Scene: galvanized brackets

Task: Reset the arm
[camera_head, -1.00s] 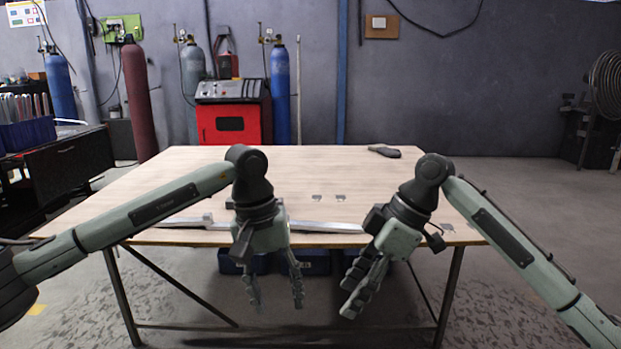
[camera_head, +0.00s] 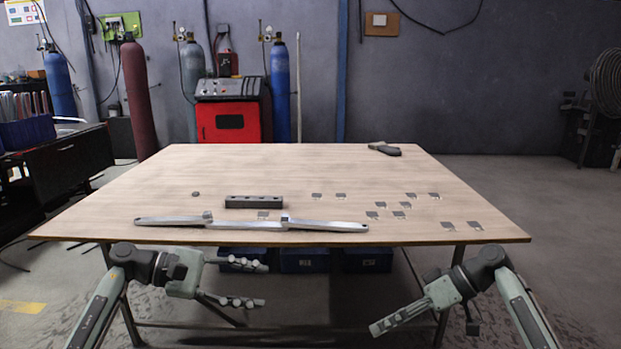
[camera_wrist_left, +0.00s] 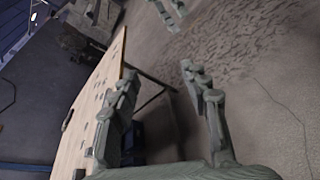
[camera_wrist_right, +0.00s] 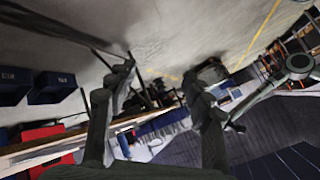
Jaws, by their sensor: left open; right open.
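My left gripper (camera_head: 250,283) is open and empty in the head view, low in front of the table's front edge, its fingers pointing right. Its two spread fingers also show in the left wrist view (camera_wrist_left: 160,85). My right gripper (camera_head: 373,331) is low in front of the table at the right, pointing left. In the right wrist view its fingers (camera_wrist_right: 160,85) stand apart with nothing between them. Both grippers are clear of the tabletop.
The wooden table (camera_head: 160,185) holds a long metal bar (camera_head: 250,225), a dark block (camera_head: 254,202), several small metal brackets (camera_head: 410,195) and a dark tool (camera_head: 384,149). Blue bins (camera_head: 305,261) stand beneath it. A red machine (camera_head: 230,122) is behind.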

